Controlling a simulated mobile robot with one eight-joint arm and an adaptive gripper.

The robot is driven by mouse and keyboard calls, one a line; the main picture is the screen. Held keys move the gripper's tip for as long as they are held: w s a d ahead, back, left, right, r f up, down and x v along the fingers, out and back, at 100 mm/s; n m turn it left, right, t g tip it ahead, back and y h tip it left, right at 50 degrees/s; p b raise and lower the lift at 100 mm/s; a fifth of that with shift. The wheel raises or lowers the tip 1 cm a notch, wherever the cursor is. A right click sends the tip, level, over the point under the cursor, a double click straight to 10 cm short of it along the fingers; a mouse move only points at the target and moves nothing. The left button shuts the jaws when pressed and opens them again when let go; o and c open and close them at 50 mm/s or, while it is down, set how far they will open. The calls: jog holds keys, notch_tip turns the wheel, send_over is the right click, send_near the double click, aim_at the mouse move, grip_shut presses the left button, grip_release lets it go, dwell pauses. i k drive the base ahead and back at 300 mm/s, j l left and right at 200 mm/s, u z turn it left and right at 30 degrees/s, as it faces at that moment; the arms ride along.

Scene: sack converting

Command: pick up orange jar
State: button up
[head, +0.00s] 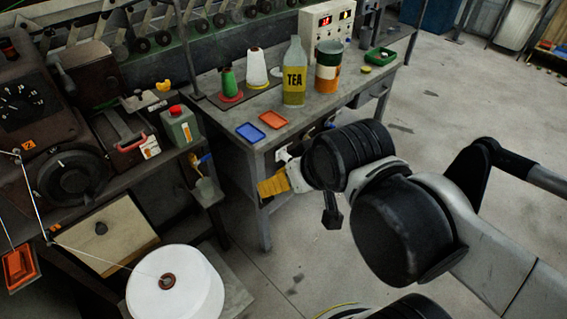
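The only jar-like thing with orange on it is a banded jar (327,68), green at the top, with white and orange-brown below. It stands upright at the right end of the grey workbench (232,143), just right of a clear bottle labelled TEA (294,78). My gripper (282,172) is low in front of the bench's front side, below and nearer than the jar, and well apart from it. A yellow ribbed piece shows at its end; I cannot tell whether it is part of the gripper. The finger gap is not clear.
A blue tray (249,132) and an orange tray (272,120) lie at the bench's near edge. Thread cones, green (229,82) and white (257,68), stand behind. A control box (327,22) is behind the jar. The floor at right is open.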

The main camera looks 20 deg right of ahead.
aim_at(330, 54)
jog(key=i+l+z, duration=0.7)
jog(key=i+z, duration=0.35)
